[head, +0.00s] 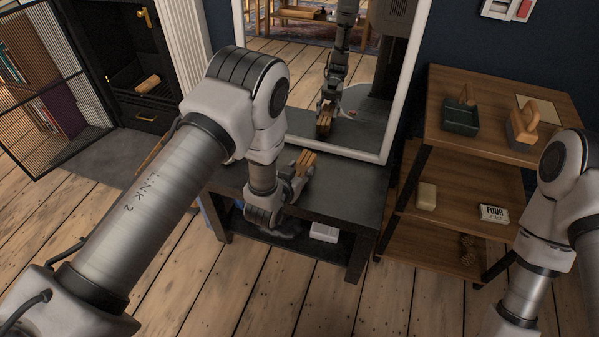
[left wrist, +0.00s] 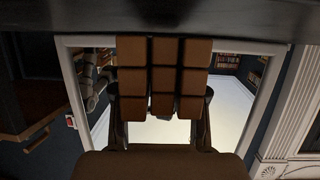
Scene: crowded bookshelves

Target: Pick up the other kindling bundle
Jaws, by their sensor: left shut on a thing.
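My left gripper (head: 298,176) is shut on a kindling bundle (head: 306,161), several light wooden sticks together. It holds the bundle near the dark bench, in front of the mirror; any gap to the bench top is hard to judge. In the left wrist view the bundle (left wrist: 162,75) shows as brown blocks with dark bands, between the fingers. The mirror also reflects the gripper and bundle. My right arm comes in at the right, but its gripper is out of view.
The dark bench (head: 345,200) stands under the white-framed mirror (head: 385,130), with a white box (head: 323,232) below it. An open stove (head: 140,85) with a wood piece (head: 147,84) is at left. A wooden shelf (head: 440,145) with a green caddy (head: 461,117) is at right.

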